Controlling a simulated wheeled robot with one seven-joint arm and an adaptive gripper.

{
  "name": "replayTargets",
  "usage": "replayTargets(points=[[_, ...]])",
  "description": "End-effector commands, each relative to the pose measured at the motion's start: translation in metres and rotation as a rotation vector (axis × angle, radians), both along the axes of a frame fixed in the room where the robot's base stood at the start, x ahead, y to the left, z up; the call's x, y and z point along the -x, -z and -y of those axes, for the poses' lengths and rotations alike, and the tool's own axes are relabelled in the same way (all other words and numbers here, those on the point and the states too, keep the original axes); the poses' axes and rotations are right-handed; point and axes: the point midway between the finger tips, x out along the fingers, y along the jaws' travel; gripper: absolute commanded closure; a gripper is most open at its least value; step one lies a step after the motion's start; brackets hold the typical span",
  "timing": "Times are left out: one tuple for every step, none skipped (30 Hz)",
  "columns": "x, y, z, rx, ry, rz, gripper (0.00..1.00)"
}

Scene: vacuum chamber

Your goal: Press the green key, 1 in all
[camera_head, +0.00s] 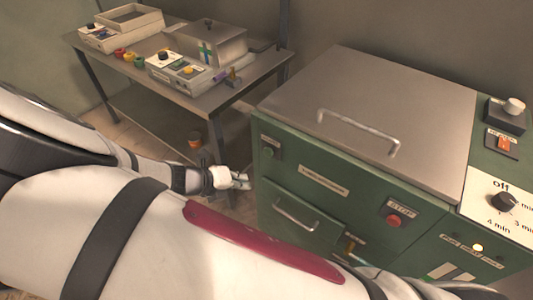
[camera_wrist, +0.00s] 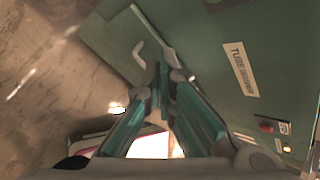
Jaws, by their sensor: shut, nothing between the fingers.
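A dark green round key (camera_head: 268,153) sits under a small label at the upper left of the green cabinet's front (camera_head: 330,160). My gripper (camera_head: 243,181) is just left of the cabinet, a little below and left of the green key, apart from it in the picture. In the wrist view my gripper (camera_wrist: 163,72) has its fingers together, with nothing between them, in front of the green cabinet face (camera_wrist: 205,60). I cannot make out the green key in the wrist view.
The cabinet front also has a red stop button (camera_head: 393,221), a drawer handle (camera_head: 296,215) and a long label (camera_head: 323,181). A metal lid (camera_head: 390,90) with a bar handle covers its top. A dial panel (camera_head: 505,205) is at right. A side table (camera_head: 205,105) holds instruments behind.

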Motion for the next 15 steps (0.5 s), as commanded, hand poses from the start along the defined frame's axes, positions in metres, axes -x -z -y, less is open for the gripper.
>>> replayTargets(points=[[-0.004, 0.001, 0.003, 0.0, 0.003, 0.001, 1.0], [-0.007, 0.001, 0.005, 0.0, 0.004, 0.002, 1.0], [-0.011, 0.002, 0.008, 0.0, 0.003, 0.002, 1.0], [-0.013, 0.002, 0.01, 0.0, 0.002, 0.002, 1.0], [-0.017, 0.002, 0.013, -0.001, 0.003, 0.002, 1.0], [-0.021, 0.002, 0.016, 0.0, 0.003, 0.002, 1.0], [-0.024, 0.003, 0.019, 0.0, 0.004, 0.002, 1.0], [-0.027, 0.003, 0.021, 0.0, 0.004, 0.002, 1.0], [-0.032, 0.003, 0.025, 0.0, 0.004, 0.002, 1.0], [-0.035, 0.003, 0.027, 0.0, 0.004, 0.002, 1.0], [-0.038, 0.003, 0.029, 0.0, 0.002, 0.002, 1.0], [-0.042, 0.003, 0.032, -0.001, 0.003, 0.002, 1.0], [-0.045, 0.003, 0.035, -0.001, 0.003, 0.002, 1.0], [-0.047, 0.002, 0.037, -0.001, 0.004, 0.002, 1.0], [-0.05, 0.0, 0.04, 0.0, 0.003, 0.001, 1.0]])
